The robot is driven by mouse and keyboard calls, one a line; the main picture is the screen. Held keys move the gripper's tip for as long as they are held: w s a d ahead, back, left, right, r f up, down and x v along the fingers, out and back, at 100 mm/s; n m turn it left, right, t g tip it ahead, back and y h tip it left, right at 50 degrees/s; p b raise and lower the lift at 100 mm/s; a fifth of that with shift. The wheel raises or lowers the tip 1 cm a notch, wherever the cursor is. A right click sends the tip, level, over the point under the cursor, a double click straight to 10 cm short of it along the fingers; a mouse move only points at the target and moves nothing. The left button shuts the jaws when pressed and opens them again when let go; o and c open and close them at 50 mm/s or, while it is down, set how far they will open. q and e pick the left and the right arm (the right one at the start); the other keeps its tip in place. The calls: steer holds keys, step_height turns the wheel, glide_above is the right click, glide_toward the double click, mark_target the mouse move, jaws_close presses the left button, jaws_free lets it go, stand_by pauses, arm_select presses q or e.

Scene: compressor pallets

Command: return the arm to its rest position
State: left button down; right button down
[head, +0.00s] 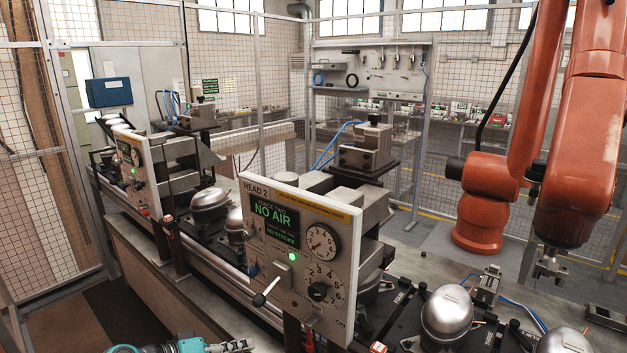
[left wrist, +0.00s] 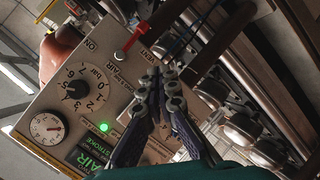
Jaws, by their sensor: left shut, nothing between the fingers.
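My left gripper (head: 238,346) shows at the bottom edge of the head view, in front of and below the HEAD 2 panel. Its fingers are shut and empty. In the left wrist view the closed fingertips (left wrist: 165,82) point up the picture, with the panel (left wrist: 55,100) to their left. I cannot tell whether they touch anything. Only a little of my left arm (head: 190,347) shows, in teal at the bottom edge. My right gripper is in neither view.
The HEAD 2 panel (head: 335,215) reads NO AIR and NO STROKE, with a green light, gauge, knob and lever. A red valve handle (head: 310,340) hangs below it. Silver compressors (head: 446,315) sit on pallets at right. An orange robot arm (head: 580,150) stands behind. Mesh fencing surrounds the cell.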

arm_select(q)
steer(key=s+f+m+y, duration=0.1)
steer(key=s+f+y, duration=0.1)
steer(key=s+y, duration=0.3)
steer(key=s+a+f+g+y, duration=0.1)
steer(key=s+y, duration=0.4)
steer(key=s, duration=0.6)
steer(key=shift+s+a+f+m, duration=0.15)
steer(key=shift+s+f+m, duration=0.2)
steer(key=shift+f, duration=0.55)
steer(key=shift+w, duration=0.1)
